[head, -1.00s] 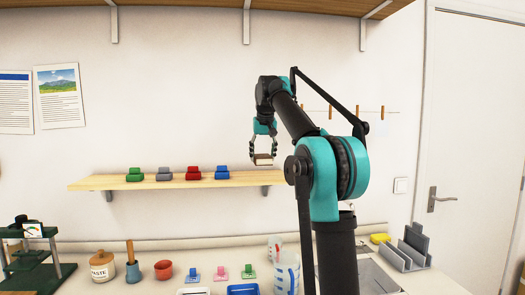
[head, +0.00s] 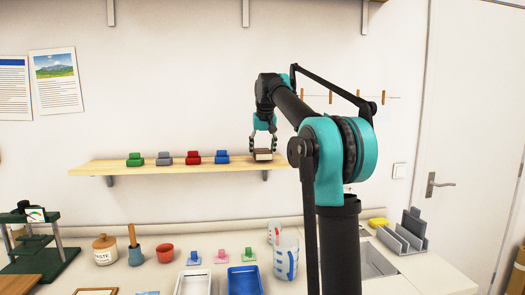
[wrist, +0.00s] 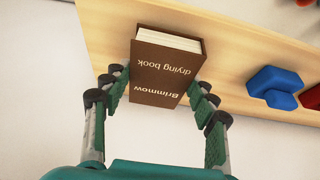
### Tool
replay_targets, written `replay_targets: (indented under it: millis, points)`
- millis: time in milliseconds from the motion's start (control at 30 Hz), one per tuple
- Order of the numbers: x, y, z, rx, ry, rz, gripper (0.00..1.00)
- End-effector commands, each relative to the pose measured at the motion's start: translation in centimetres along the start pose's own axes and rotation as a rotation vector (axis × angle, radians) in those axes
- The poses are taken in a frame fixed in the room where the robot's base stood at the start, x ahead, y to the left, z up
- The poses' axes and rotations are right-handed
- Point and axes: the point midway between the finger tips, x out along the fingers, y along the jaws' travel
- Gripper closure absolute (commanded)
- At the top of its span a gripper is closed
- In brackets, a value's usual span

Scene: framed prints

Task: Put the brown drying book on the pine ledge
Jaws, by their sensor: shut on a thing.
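The brown drying book (wrist: 165,68) is between the fingers of my gripper (wrist: 160,95), and its cover text appears upside down in the wrist view. My gripper is shut on it. In the head view my gripper (head: 263,143) points down with the book (head: 263,155) at the right part of the pine ledge (head: 110,168). The ledge also shows behind the book in the wrist view (wrist: 225,62). The book's lower edge looks level with the ledge; I cannot tell whether it touches.
Green (head: 135,159), grey (head: 164,158), red (head: 193,157) and blue (head: 222,156) clips stand in a row on the ledge, left of the book. A line with pegs (head: 357,97) hangs at the right. Jugs, trays and a rack (head: 403,239) stand on the counter below.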

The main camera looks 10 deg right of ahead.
Motion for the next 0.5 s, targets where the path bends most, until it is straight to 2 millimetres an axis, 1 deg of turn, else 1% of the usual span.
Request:
replay_targets:
  millis: [500]
  points:
    - [0.77,0.0,0.32,0.0,0.0,0.0,0.87]
